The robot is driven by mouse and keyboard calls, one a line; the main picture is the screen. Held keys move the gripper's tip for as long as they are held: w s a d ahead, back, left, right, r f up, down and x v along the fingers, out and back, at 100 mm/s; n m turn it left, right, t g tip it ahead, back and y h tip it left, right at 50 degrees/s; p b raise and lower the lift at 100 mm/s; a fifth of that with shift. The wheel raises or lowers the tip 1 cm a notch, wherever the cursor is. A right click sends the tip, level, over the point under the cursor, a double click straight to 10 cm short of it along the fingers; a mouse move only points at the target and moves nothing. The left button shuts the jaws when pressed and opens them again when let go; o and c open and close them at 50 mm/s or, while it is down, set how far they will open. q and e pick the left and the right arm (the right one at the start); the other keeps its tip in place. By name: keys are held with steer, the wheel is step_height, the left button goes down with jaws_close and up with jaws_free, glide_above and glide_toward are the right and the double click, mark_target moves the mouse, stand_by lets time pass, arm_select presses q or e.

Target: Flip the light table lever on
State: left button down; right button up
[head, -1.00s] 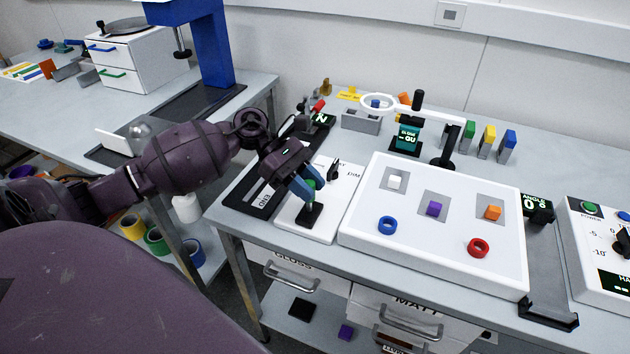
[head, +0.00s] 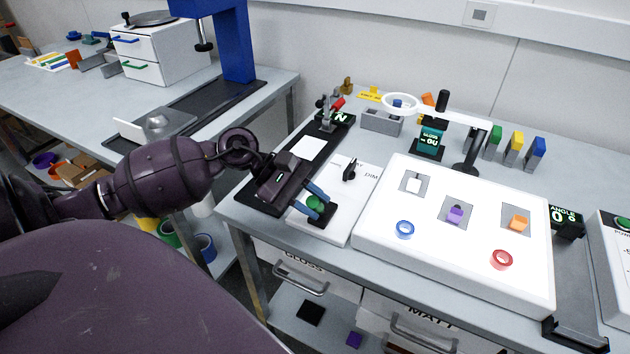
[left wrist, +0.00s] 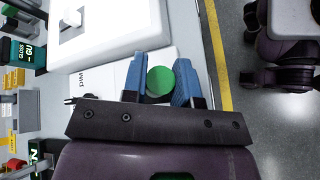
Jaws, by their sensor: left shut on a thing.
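The lever has a green knob (head: 316,204) and a dark base on a white control panel (head: 349,208) at the left of the light table (head: 382,242). My left gripper (head: 318,205) is shut on the lever, with its blue fingers on either side of the knob. In the left wrist view the round green knob (left wrist: 160,83) sits between the two fingers. The light table's top looks bright white. The lever's shaft is mostly hidden by the fingers and knob. My right gripper is not in view.
On the light table stand a purple block (head: 455,215), an orange block (head: 518,223), a blue ring (head: 404,229) and a red ring (head: 501,260). A black dimmer knob (head: 350,171) is behind the lever. A ring magnifier (head: 400,104) stands at the back.

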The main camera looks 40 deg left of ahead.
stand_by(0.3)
arm_select(q)
steer(key=c, duration=0.9)
jaws_free()
steer(key=shift+s+a, duration=0.1)
steer(key=v, duration=1)
steer(key=shift+s+a+r+p, duration=0.1)
steer(key=shift+a+r+p, duration=0.1)
steer(key=shift+p, duration=0.2)
steer(key=shift+a, duration=0.1)
